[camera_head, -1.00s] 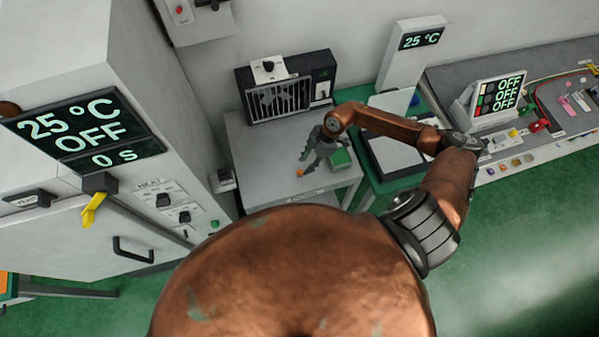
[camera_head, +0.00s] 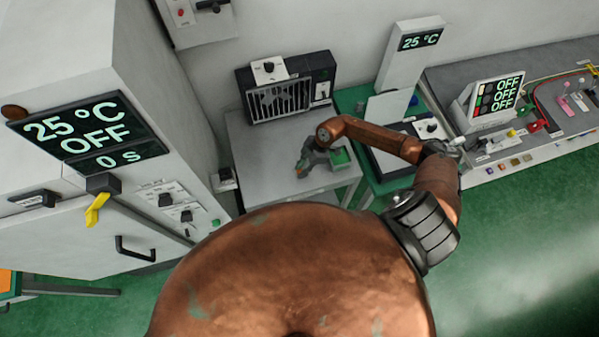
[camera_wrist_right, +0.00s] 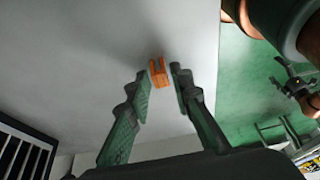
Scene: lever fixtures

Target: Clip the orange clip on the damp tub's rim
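The orange clip (camera_wrist_right: 159,73) lies on the grey table, between the fingertips of my right gripper (camera_wrist_right: 166,72) in the right wrist view. The fingers are apart, with a narrow gap beside the clip; I cannot tell whether either touches it. In the head view the right gripper (camera_head: 303,169) points down at the table, and the clip is mostly hidden by it.
A black fan unit with a grille (camera_head: 280,95) stands at the table's back. The grey table (camera_head: 255,165) is bare to the gripper's left. A green bench (camera_head: 350,98) with a panel stands to the right. A large white oven (camera_head: 150,90) is at left.

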